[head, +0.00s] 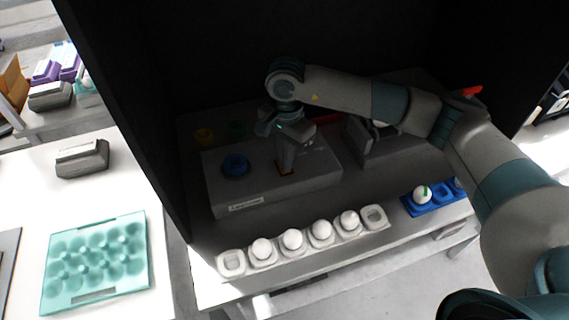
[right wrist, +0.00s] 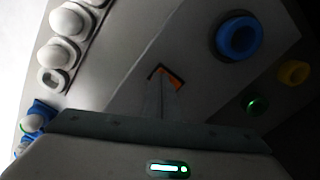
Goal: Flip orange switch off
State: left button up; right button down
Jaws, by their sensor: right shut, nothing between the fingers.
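The orange switch (head: 284,168) is set in the top of a grey control box (head: 225,193). It shows as a small orange piece in a dark slot, partly hidden by my gripper. In the right wrist view the orange switch (right wrist: 170,76) lies just beyond my fingertips. My right gripper (head: 285,160) is shut and empty, pointing down at the switch. It also shows in the right wrist view (right wrist: 160,95). I cannot tell whether the fingers touch the switch. My left gripper is not in view.
A blue round knob (head: 235,165) sits left of the switch, with dim yellow (head: 204,136) and green (head: 237,129) buttons behind. Dark walls enclose the box. A teal tray (head: 97,262) is at left.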

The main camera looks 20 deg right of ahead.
notch_tip(320, 180, up, 7)
jog(key=p, duration=0.1)
dwell(0.8)
jog(key=shift+f, duration=0.1)
dwell(0.3)
